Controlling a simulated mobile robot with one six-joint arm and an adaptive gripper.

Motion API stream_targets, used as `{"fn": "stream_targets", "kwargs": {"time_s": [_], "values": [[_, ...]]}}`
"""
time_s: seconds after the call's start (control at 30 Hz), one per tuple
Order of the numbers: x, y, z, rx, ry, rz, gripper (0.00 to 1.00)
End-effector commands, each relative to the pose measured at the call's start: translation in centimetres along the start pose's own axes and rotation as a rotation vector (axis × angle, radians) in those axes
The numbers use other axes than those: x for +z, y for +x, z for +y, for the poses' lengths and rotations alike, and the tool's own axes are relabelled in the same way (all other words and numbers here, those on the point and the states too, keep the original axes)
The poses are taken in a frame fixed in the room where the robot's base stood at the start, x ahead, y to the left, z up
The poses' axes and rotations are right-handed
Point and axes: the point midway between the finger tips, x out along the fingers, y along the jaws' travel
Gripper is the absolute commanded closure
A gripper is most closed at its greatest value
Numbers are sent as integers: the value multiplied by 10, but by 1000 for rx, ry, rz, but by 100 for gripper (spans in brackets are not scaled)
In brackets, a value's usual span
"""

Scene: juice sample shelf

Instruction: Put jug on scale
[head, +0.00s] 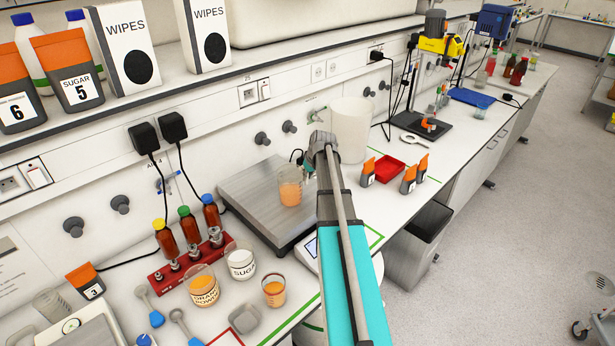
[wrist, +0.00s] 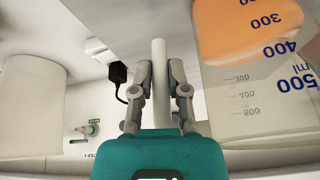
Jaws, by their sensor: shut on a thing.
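The jug (head: 290,188) is a clear measuring jug with orange juice in it. In the head view it is over the steel plate of the scale (head: 245,195); I cannot tell whether its base touches the plate. In the wrist view the jug (wrist: 265,85) fills the right side, its markings upside down. My gripper (head: 309,168) is at the jug's right side. In the wrist view my gripper (wrist: 160,105) is shut on the pale upright jug handle. My arm hides part of the scale's right side.
A white container (head: 351,132) stands behind my arm, close to my gripper. Bottles in a red rack (head: 190,262), a sugar beaker (head: 241,262) and a small orange beaker (head: 273,291) stand left and in front of the scale.

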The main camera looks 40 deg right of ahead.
Motion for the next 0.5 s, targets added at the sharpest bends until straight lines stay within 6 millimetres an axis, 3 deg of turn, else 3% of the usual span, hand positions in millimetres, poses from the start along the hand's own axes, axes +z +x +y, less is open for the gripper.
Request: {"fn": "stream_targets", "kwargs": {"time_s": [0.03,0.2,0.5], "values": [[0,1,0,0,0,0,76],[0,0,0,0,0,0,45],[0,0,0,0,0,0,45]]}}
